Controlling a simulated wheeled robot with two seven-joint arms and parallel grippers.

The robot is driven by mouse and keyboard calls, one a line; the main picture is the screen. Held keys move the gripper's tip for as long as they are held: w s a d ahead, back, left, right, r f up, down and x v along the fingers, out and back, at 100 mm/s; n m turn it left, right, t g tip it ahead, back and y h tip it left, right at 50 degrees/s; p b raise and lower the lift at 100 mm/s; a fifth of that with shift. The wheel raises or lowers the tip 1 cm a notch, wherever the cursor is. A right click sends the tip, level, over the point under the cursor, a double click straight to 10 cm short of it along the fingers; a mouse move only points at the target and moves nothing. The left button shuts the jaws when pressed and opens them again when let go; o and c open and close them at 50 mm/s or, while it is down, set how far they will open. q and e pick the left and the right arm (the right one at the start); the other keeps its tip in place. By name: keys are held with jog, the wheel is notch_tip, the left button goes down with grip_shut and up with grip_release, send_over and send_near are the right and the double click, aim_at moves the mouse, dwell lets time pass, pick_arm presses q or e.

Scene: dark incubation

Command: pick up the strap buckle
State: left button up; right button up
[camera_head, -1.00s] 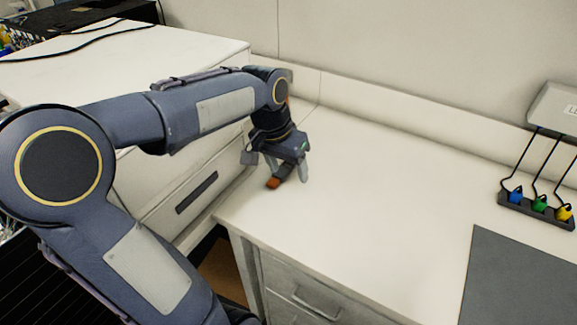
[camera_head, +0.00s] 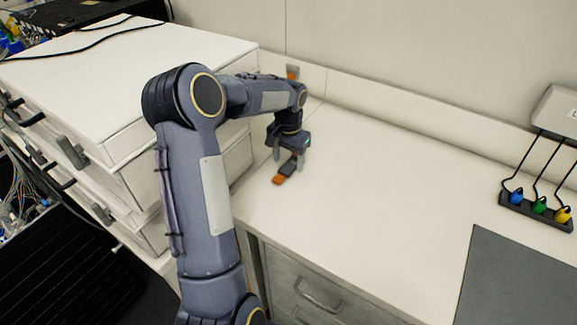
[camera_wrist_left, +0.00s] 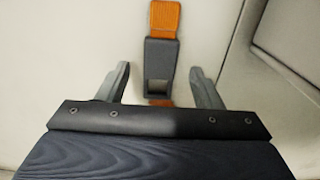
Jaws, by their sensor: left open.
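The strap buckle (camera_head: 286,171) lies on the white counter below my left gripper, an orange end towards the front and a dark grey body behind it. In the left wrist view the buckle (camera_wrist_left: 160,57) runs up the middle of the picture, its lower end between the two fingers. My left gripper (camera_head: 288,164) points down over the buckle; it also shows in the left wrist view (camera_wrist_left: 162,82). It is open, with a gap between each finger and the buckle. I cannot tell how high the fingertips are above the counter. My right gripper is not in view.
A white drawer cabinet (camera_head: 125,85) stands close on the left of the buckle. The back wall ledge runs behind it. The counter (camera_head: 380,165) to the right is clear up to a grey mat (camera_head: 525,280) and a plug strip (camera_head: 537,211) with coloured plugs.

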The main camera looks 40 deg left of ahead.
pick_arm(q)
jog(key=shift+f, duration=0.75)
jog(key=c, duration=1.1)
jog(key=shift+r, duration=0.25)
